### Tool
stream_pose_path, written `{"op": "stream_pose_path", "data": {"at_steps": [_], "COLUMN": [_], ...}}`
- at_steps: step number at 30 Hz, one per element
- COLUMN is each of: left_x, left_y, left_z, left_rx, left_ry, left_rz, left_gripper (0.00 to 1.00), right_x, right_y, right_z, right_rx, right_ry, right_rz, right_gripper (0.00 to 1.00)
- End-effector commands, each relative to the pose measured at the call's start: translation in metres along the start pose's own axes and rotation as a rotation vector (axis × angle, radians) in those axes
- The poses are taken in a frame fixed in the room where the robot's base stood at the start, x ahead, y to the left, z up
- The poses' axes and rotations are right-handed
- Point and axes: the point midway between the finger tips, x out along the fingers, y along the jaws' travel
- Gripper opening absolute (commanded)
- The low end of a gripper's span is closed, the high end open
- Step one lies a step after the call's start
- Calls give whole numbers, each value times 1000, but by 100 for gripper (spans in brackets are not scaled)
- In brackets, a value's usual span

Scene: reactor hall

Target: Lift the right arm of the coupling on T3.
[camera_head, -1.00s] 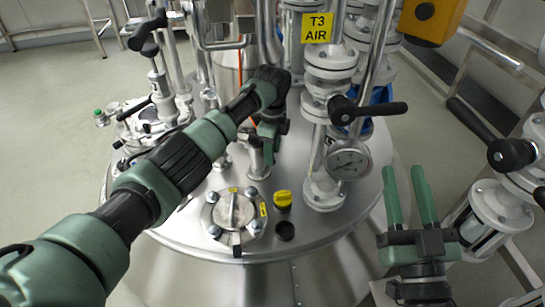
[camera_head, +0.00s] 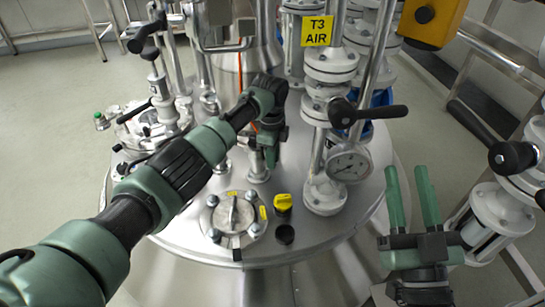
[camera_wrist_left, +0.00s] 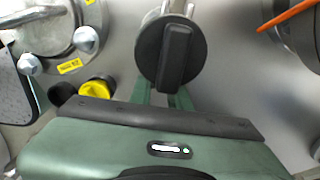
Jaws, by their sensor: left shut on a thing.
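The coupling stands on the tank lid. In the head view its steel stub (camera_head: 258,168) shows just below and left of my left gripper (camera_head: 272,155), which hides its upper part and arms. In the left wrist view a round black cap with a raised bar (camera_wrist_left: 177,55) sits directly ahead of my left gripper (camera_wrist_left: 162,97). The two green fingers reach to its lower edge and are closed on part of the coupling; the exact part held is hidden. My right gripper (camera_head: 412,190) is open and empty, at the right beyond the lid's edge.
A yellow T3 AIR sign (camera_head: 317,31) hangs on a valve pipe. A black valve handle (camera_head: 368,112) and a gauge (camera_head: 350,163) stand right of my left gripper. A bolted cover (camera_head: 238,215) and a yellow cap (camera_head: 283,202) lie in front.

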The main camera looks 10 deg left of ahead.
Motion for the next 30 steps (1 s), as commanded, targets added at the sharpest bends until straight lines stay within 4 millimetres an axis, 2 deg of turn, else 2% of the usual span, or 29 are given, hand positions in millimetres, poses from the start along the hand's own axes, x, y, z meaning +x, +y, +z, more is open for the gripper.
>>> {"op": "stream_pose_path", "data": {"at_steps": [3,8,18,19,21,30], "left_x": [-3,-3,-2,-2,-2,-3], "left_y": [1,0,0,0,0,0], "left_z": [-1,-2,-2,-2,-2,-2], "left_rx": [-1,-1,1,1,0,0], "left_ry": [47,89,97,97,97,96], "left_rz": [3,1,0,0,0,-1], "left_gripper": [0,0,0,24,40,40], "right_x": [-2,-8,-10,-10,-10,-10], "right_y": [3,6,7,7,7,7], "right_z": [21,44,50,50,50,50], "right_rx": [-5,-8,-9,-9,-9,-8], "right_ry": [-128,-250,-276,-276,-276,-275], "right_rz": [7,13,14,14,14,14], "right_gripper": [36,36,36,36,36,36]}}
